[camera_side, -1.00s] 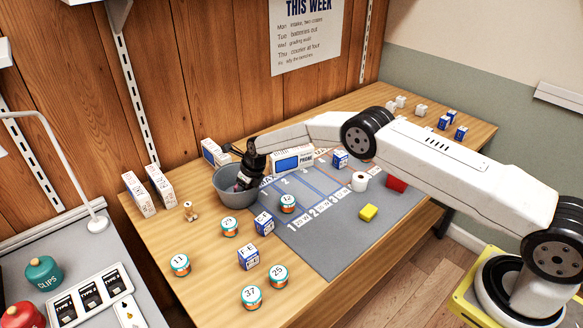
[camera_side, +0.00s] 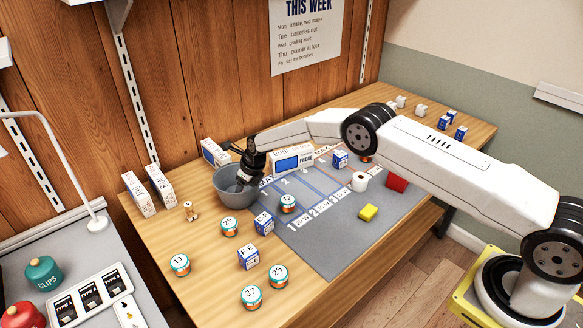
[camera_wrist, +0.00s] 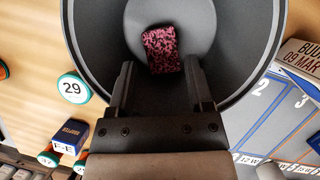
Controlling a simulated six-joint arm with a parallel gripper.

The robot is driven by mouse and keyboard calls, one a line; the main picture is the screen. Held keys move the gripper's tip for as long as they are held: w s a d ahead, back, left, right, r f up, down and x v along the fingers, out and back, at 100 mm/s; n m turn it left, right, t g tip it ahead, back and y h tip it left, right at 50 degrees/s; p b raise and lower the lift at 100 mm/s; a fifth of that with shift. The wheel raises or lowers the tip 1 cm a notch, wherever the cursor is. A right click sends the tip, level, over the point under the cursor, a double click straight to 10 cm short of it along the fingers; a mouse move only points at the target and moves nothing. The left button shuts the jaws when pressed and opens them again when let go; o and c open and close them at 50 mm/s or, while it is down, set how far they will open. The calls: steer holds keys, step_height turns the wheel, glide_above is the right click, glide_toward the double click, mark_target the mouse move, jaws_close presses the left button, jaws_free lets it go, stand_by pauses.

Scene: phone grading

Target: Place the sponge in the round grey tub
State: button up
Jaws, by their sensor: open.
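The sponge (camera_wrist: 162,50) is a pink block with dark speckles. In the wrist view it lies inside the round grey tub (camera_wrist: 262,28), on its floor, just beyond my fingertips. In the side view the tub (camera_side: 233,199) stands at the left part of the bench, and I cannot make out the sponge there. My gripper (camera_wrist: 160,85) is open over the tub, its two fingers apart with nothing between them. In the side view my gripper (camera_side: 245,180) reaches down at the tub's right side.
Several numbered tins, such as tin 29 (camera_side: 230,226), and blue-white boxes (camera_side: 265,222) stand in front of the tub. A phone box (camera_side: 293,161) stands behind.

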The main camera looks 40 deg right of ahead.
steer(key=v, duration=1.1)
steer(key=shift+s+r, duration=0.25)
steer(key=shift+r, duration=0.1)
stand_by(0.4)
steer(key=shift+s, duration=0.1)
steer(key=s+d+r+n, duration=0.1)
steer(key=s+r+n, duration=0.1)
steer(key=s+n, duration=0.8)
steer(key=s+d+r+n+g+h, duration=0.1)
steer(key=s+d+r+n, duration=0.1)
steer(key=s+n, duration=0.9)
steer(key=s+d+r+n, duration=0.2)
steer(key=s+n, duration=0.8)
steer(key=s, duration=0.4)
steer(key=shift+r+n+h, duration=0.3)
steer(key=shift+h, duration=0.1)
